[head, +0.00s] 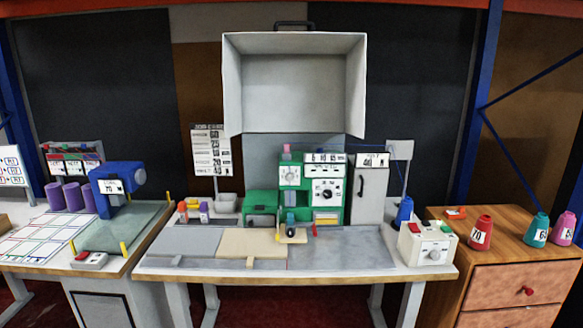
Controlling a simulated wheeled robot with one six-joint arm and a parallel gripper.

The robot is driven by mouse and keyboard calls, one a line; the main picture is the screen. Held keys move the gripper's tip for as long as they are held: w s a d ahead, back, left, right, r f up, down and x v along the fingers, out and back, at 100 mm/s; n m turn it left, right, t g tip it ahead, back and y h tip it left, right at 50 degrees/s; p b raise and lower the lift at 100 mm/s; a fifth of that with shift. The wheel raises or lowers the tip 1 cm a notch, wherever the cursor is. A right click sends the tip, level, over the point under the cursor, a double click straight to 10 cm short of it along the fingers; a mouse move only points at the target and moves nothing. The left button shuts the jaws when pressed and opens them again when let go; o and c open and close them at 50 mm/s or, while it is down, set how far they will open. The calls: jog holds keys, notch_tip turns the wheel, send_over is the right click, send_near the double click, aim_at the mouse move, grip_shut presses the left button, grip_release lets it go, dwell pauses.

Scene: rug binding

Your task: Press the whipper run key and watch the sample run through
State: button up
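The green machine (312,195), which looks like the whipper, stands at the back middle of the centre table. It has dials and white label plates on its front. A small yellow panel (326,219) sits low on its front; I cannot tell whether this is the run key. A beige rug sample (255,244) lies flat on the table left of the machine's small front head (291,230). Its right edge is close to that head; whether they touch is too small to tell. My gripper is not in view.
A white hood (295,85) hangs open above the machine. A grey cabinet (370,192) and a white dial box (428,243) stand to the right. Thread cones (480,232) stand on the wooden drawer unit. A blue machine (116,187) is on the left table. The grey right-hand tabletop (355,249) is clear.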

grip_shut()
dwell(0.4)
dwell(0.5)
